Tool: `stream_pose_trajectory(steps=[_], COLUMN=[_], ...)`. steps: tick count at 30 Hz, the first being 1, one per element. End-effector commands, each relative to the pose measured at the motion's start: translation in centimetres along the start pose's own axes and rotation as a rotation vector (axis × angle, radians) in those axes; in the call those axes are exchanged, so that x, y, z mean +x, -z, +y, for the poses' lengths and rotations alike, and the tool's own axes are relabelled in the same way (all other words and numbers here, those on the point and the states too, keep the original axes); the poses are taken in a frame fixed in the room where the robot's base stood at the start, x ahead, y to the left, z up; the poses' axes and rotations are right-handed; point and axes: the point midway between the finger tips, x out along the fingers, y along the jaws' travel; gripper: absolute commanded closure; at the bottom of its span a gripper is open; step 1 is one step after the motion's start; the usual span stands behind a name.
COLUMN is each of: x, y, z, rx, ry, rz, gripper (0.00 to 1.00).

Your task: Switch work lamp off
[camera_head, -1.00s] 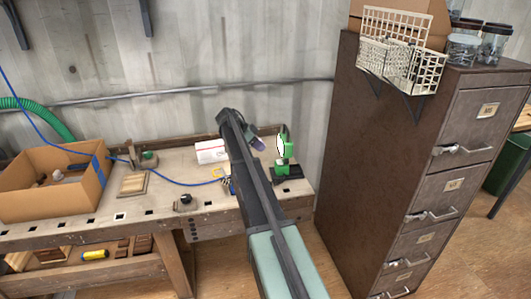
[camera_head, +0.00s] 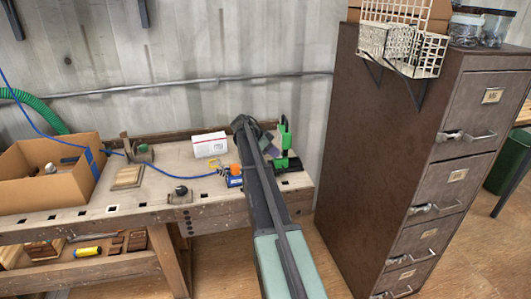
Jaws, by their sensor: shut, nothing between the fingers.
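The green work lamp (camera_head: 285,136) stands on a dark base at the right end of the workbench (camera_head: 205,167). My arm hides part of it. Its white face does not show from here, so I cannot tell whether it is lit. My gripper (camera_head: 271,151) is bent down from the arm's end, just left of the lamp in the picture. It is shut and empty. Contact with the lamp cannot be made out, and I cannot see the switch.
A white box (camera_head: 210,145) and an orange and blue tool (camera_head: 235,176) are left of my arm. A small device with a black knob (camera_head: 181,192) sits near the front edge. A cardboard box (camera_head: 48,188) is far left. A brown cabinet (camera_head: 385,150) rises at the right.

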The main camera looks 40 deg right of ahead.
Motion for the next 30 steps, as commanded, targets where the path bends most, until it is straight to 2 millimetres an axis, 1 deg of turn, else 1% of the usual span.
stream_pose_trajectory(steps=[8, 18, 26, 30], x=[-0.4, -0.9, -0.9, -1.5], y=[-0.1, 0.4, 0.3, 0.6], z=[-0.3, -1.5, -1.5, -1.4], rx=[-0.005, -0.005, -0.005, -0.005], ry=[0.002, 0.002, 0.002, 0.002], rz=[0.0, 0.0, 0.0, 0.0], gripper=[1.0, 1.0, 1.0, 1.0])
